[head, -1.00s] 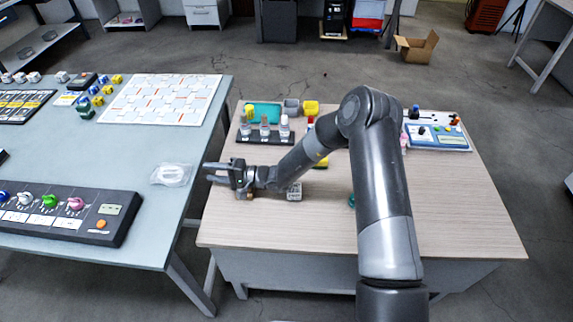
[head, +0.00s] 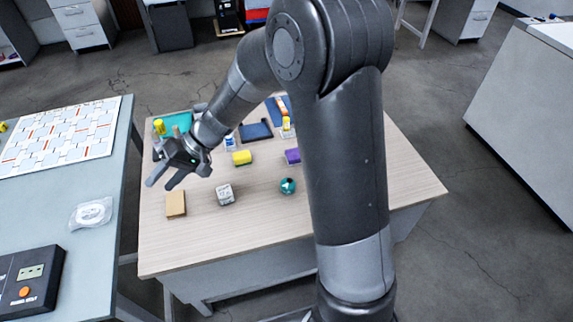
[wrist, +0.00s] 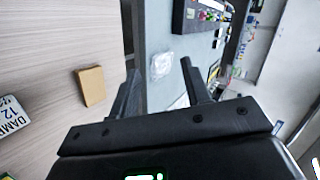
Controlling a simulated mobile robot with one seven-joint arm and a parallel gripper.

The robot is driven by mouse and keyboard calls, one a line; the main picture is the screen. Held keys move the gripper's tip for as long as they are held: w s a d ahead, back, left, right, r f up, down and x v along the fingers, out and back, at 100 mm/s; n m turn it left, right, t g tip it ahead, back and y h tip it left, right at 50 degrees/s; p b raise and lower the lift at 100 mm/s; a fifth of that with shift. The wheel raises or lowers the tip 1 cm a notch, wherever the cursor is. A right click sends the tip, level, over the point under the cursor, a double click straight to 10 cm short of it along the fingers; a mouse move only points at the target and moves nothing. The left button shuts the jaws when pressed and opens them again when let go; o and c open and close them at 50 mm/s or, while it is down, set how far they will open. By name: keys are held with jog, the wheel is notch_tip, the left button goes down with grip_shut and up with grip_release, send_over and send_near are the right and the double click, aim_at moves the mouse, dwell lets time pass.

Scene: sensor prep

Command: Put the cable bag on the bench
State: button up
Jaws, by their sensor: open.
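The cable bag (head: 92,213), a clear bag with a white coiled cable, lies flat on the blue-grey table (head: 100,180) near its right edge. My gripper (head: 161,184) is open and empty. It is above the left part of the wood-topped table (head: 255,220), to the right of the bag and apart from it. In the wrist view the bag (wrist: 161,65) shows between the two open fingers, some way beyond them. Which table is the bench I cannot tell.
A tan block (head: 175,204), a printed white cube (head: 225,195), a teal round item (head: 288,186) and a yellow block (head: 242,157) stand on the wood top. A dark control box (head: 30,280) lies nearer than the bag. A gap separates the tables.

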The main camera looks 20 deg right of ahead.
jog(key=s+d+r+m+t+h, duration=0.1)
jog(key=s+d+r+t+h, duration=0.1)
jog(key=s+d, duration=0.4)
jog(key=s+d+r+m+t+h, duration=0.2)
jog(key=s+d+r+h, duration=0.3)
jog(key=d, duration=0.8)
jog(key=s+d+r+m+t+h, duration=0.1)
jog(key=s+d+r+t+h, duration=0.2)
jog(key=s+d+r, duration=0.3)
jog(key=d+r+t, duration=0.1)
jog(key=d, duration=0.3)
jog(key=shift+s+d+r+h, duration=0.15)
jog(key=shift+s+r+h, duration=0.05)
jog(key=shift+s+h, duration=0.15)
